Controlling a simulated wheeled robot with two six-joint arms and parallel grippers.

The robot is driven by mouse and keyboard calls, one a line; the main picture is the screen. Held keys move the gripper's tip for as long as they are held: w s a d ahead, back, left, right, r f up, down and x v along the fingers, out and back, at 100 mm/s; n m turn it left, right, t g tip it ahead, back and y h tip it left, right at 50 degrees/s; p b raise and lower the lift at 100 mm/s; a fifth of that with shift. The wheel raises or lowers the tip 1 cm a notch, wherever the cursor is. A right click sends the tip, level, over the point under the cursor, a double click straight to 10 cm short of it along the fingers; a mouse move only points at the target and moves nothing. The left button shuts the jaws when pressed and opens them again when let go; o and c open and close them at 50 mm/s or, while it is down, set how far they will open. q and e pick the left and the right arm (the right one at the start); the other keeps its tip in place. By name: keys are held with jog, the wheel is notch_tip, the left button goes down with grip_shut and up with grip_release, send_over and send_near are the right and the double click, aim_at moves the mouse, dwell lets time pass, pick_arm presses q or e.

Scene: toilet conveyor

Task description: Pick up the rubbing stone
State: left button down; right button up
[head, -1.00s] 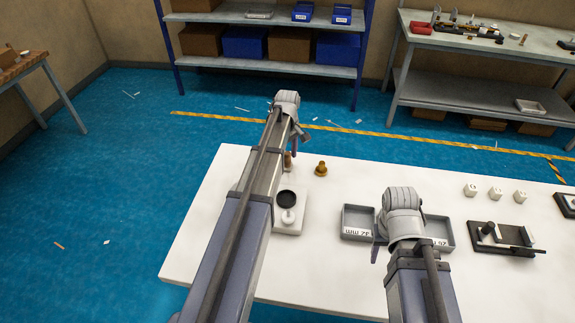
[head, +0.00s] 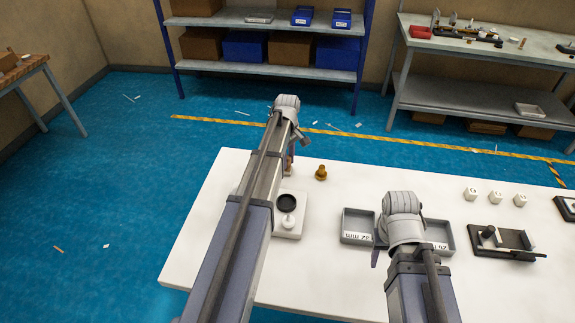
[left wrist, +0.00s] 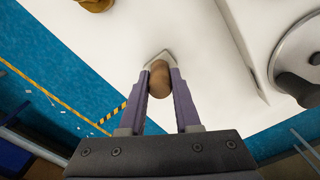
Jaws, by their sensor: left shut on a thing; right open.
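My left gripper (left wrist: 160,88) is shut on a brown rounded piece (left wrist: 160,76), which I take to be the rubbing stone. A pale pointed part shows just beyond it between the fingertips. In the head view the brown piece (head: 290,163) shows only partly beside my left forearm, and the left fingers are largely hidden. It is over or on the white table; I cannot tell whether it touches. My right gripper (head: 377,256) is by the grey trays, mostly hidden behind its own wrist.
A golden-brown knob (head: 321,173) stands right of the left gripper. Grey trays (head: 357,224), white cubes (head: 496,195) and a dark fixture (head: 500,242) are at the right.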

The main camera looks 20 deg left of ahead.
aim_at(288, 158)
pick_arm(q)
jog(key=shift+r, duration=0.15)
pick_arm(e)
jog(key=shift+r, duration=0.15)
pick_arm(q)
notch_tip(288, 158, up, 10)
jog(key=p, duration=1)
jog(key=shift+f+b, duration=0.8)
jog(key=shift+f, duration=0.15)
jog(key=shift+r, duration=0.1)
pick_arm(e)
notch_tip(288, 158, up, 8)
jog(key=shift+r, duration=0.2)
pick_arm(q)
jog(key=shift+d, duration=0.1)
pick_arm(e)
jog(key=shift+d, duration=0.1)
